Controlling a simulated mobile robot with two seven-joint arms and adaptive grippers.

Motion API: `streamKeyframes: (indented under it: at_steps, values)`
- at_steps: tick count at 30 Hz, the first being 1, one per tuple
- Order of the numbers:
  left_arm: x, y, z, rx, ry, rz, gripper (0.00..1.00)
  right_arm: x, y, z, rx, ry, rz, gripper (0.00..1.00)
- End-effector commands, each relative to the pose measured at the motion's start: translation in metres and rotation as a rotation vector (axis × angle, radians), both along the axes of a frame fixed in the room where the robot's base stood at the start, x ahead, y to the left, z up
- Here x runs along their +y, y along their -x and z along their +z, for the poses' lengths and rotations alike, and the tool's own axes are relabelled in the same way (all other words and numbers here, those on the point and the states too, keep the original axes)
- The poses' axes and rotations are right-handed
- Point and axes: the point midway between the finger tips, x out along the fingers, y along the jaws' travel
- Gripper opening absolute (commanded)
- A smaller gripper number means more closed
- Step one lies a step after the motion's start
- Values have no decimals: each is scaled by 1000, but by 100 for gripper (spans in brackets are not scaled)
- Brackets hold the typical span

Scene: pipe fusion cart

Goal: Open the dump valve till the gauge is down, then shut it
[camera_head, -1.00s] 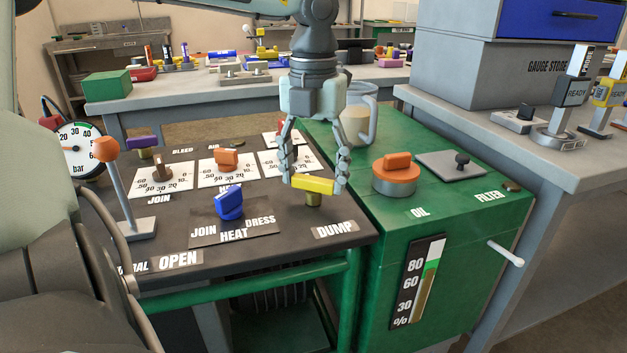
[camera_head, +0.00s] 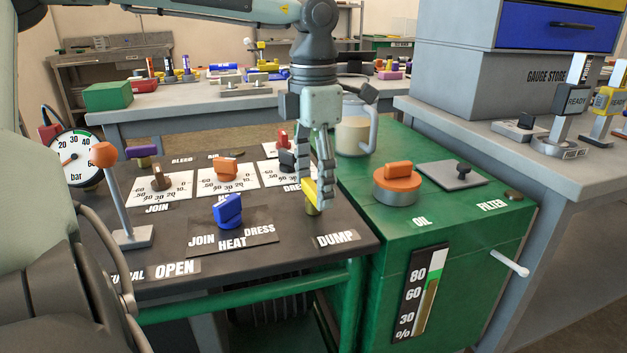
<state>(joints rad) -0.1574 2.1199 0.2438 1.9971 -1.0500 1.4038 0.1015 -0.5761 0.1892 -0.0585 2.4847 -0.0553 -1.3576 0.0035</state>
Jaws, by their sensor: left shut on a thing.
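The yellow dump valve handle (camera_head: 310,190) stands on its brass stem above the DUMP label (camera_head: 336,239), at the right edge of the dark panel. My left gripper (camera_head: 318,195) points down and is shut on this handle, its fingers hiding most of it. The handle lies roughly along the line from front to back. The round bar gauge (camera_head: 72,158) is at the far left. My right gripper is out of view.
An orange-knobbed lever (camera_head: 117,200) stands near the gauge. A blue knob (camera_head: 228,210) and several dial knobs share the panel. On the green cabinet (camera_head: 455,235) are a jug (camera_head: 355,135), an orange cap (camera_head: 397,185) and a grey plate (camera_head: 452,176).

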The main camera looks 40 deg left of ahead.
Motion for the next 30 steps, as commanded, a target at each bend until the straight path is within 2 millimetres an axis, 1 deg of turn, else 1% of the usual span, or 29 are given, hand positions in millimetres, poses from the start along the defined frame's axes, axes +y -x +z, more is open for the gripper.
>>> streamKeyframes:
  at_steps: [7, 20, 21, 26, 30]
  values:
    - [0, 0, 0, -2, 0, -59, 36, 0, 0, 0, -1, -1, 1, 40]
    - [0, -1, 0, -2, 0, -68, 36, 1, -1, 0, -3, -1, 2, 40]
    - [0, -1, 0, -2, 0, -68, 66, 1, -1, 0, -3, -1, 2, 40]
    - [0, 0, 0, -2, 0, -68, 85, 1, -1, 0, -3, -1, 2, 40]
    - [0, 0, 0, -1, 0, -68, 85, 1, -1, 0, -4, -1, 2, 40]
